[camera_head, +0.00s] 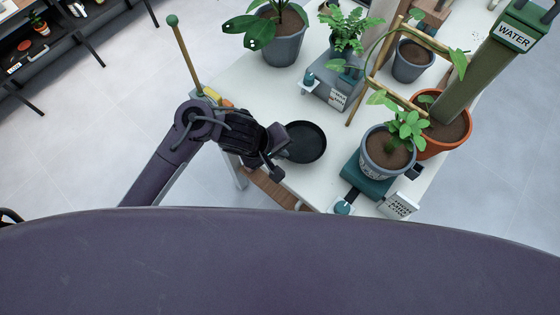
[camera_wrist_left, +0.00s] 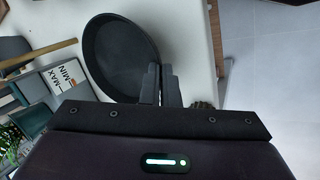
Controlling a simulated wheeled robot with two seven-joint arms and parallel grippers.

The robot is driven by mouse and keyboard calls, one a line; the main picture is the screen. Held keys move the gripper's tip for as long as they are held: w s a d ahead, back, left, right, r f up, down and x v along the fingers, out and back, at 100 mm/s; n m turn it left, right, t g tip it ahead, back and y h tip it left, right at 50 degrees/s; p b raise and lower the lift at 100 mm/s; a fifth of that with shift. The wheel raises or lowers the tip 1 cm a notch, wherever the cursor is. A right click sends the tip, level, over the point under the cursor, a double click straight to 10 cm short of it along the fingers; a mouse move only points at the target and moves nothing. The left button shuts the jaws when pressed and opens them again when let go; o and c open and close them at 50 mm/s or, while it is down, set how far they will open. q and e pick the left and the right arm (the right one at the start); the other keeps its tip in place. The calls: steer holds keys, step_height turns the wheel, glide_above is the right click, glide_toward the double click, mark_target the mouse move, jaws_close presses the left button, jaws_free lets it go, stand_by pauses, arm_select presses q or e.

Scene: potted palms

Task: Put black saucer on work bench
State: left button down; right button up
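The black saucer (camera_head: 306,142) is a round, shallow dark dish over the white work bench (camera_head: 256,92), near its front left edge. My left gripper (camera_head: 276,158) is at the saucer's left side. In the left wrist view the saucer (camera_wrist_left: 118,55) fills the upper middle, and the fingers (camera_wrist_left: 161,84) are close together with its rim between them, so the gripper looks shut on the rim. I cannot tell whether the saucer touches the bench top. My right gripper is not in view.
A potted plant (camera_head: 387,152) stands on a green scale (camera_head: 368,184) right of the saucer. A bamboo stake (camera_head: 184,52) rises behind my left arm.

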mark_target(286, 163)
arm_select(q)
step_height(286, 163, down, 4)
steer(key=shift+f+b, duration=0.1)
steer(key=shift+b, duration=0.9)
steer(key=c, duration=2)
jaws_free()
steer(key=shift+o, duration=0.2)
steer(key=shift+r, duration=0.25)
steer(key=p+v, duration=0.6)
steer(key=v, duration=0.5)
steer(key=shift+s+a+r+p, duration=0.15)
steer(key=shift+r+p, duration=0.15)
